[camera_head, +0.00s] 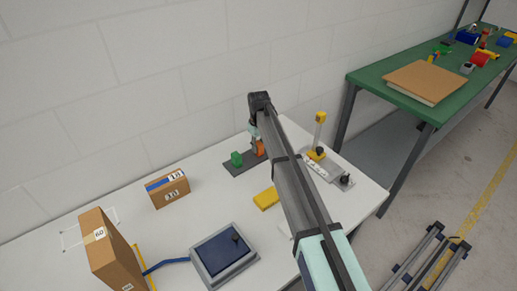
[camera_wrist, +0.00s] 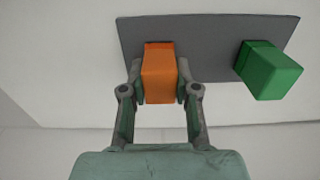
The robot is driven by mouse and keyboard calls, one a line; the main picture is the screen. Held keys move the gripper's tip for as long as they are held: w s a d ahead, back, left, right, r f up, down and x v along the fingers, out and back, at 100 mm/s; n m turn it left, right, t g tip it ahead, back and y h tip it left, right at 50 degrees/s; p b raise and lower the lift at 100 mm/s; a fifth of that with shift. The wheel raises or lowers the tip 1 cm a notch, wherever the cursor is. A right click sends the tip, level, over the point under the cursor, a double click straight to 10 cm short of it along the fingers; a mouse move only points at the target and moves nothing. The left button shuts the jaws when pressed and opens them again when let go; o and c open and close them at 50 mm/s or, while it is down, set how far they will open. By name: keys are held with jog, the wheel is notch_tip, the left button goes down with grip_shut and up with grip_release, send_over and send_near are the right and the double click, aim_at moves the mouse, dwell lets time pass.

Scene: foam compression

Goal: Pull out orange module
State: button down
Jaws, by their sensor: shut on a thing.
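The orange module (camera_wrist: 159,78) stands on a dark grey base plate (camera_wrist: 212,55) in the wrist view. My gripper (camera_wrist: 159,90) has a finger on each side of it and is shut on it. At its upper end, a darker orange-brown part shows against the plate; I cannot tell whether the module is still seated there. In the head view the orange module (camera_head: 259,147) is partly hidden behind my arm. A green module (camera_wrist: 269,70) stands on the same plate, to the right in the wrist view; it also shows in the head view (camera_head: 236,159).
On the white table (camera_head: 190,222) are a yellow block (camera_head: 266,199), a blue-topped device (camera_head: 224,252), cardboard boxes (camera_head: 109,250) and a grey fixture with a yellow-topped post (camera_head: 319,130). A green workbench (camera_head: 375,76) stands at the right. A wall runs behind the table.

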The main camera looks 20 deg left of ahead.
aim_at(259, 143)
jog(key=shift+r, duration=0.15)
jog(key=shift+r+p, duration=1.35)
jog(key=shift+r, duration=1.45)
jog(key=shift+d, duration=0.1)
